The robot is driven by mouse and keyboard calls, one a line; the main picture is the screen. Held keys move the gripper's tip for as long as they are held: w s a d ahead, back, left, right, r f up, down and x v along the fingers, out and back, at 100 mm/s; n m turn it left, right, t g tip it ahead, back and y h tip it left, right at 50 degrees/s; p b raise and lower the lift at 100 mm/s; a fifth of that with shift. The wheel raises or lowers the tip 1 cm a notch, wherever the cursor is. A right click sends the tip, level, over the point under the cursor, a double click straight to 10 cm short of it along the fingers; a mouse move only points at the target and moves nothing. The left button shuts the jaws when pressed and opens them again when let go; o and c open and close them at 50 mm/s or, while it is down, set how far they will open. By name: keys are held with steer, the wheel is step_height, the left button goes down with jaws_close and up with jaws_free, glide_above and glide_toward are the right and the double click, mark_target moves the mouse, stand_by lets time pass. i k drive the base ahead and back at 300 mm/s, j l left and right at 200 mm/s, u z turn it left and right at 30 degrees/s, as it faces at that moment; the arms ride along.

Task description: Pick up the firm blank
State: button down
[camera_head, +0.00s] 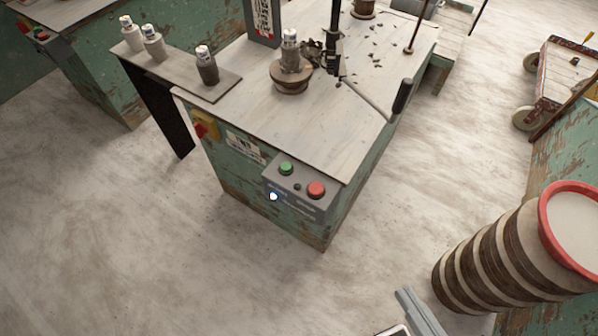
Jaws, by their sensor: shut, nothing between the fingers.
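Two pale blanks with white and blue tops, one (131,38) at the left end and one (154,45) beside it, stand upright on a grey shelf board (183,75). A darker grey blank (207,68) stands upright at the board's right end. Another blank, grey-brown (290,60), stands on a round brown wheel head (291,83) on the machine table, close to a dark tool holder. I cannot read which one is marked firm. My gripper (404,294), partly cut off by the bottom edge, appears shut and empty, far from the blanks.
The green machine bench (230,180) carries a control box (298,190) in front and a handled lever (402,97) at right. Clay trimmings lie at the back. The floor (130,240) is clear at lower left.

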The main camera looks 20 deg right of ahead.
mark_target(290, 47)
steer(key=i+j+z, duration=0.3)
steer(key=i+j, duration=0.3)
steer(key=i+j+z, duration=0.3)
steer(key=i+j, duration=0.3)
steer(key=j, duration=0.1)
